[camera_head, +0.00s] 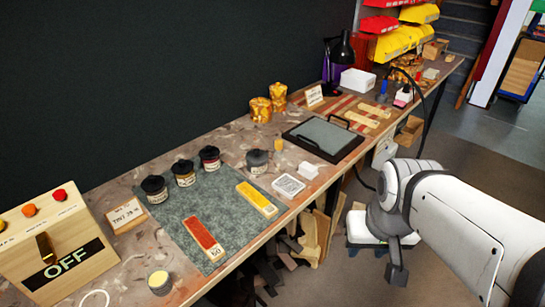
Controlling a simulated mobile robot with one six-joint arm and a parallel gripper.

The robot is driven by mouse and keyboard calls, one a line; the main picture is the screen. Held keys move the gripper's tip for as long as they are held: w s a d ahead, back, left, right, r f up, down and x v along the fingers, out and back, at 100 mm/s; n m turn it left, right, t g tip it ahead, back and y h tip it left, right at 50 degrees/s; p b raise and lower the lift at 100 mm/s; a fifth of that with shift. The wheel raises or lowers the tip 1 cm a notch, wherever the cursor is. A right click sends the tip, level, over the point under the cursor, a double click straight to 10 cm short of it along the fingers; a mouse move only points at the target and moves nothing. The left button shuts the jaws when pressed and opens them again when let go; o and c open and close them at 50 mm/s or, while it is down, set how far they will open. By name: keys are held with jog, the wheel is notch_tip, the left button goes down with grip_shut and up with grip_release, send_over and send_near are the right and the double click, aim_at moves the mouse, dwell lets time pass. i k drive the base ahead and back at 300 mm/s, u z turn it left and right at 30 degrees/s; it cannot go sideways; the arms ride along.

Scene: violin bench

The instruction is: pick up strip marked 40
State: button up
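A red strip (205,234) with a pale end lies on the grey-green mat (185,218); its end mark looks like 50, but is small. A yellow strip (254,195) with a pale end lies to its right on the same mat; its mark is too small to read. I cannot read a 40 on any strip. The end of my arm with my gripper (397,273) hangs beyond the bench's front edge at right, apart from both strips. It is small and dark, so its fingers cannot be made out.
Dark-lidded jars (185,175) stand behind the strips. A switch box (52,247) marked OFF is at left. A black-framed tray (322,138), a white card (288,186) and pale wooden pieces (362,119) lie farther right. A black lamp (341,50) stands at the back.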

aim_at(258, 200)
jog(key=u, duration=0.1)
jog(key=i, duration=0.9)
jog(key=z, duration=0.05)
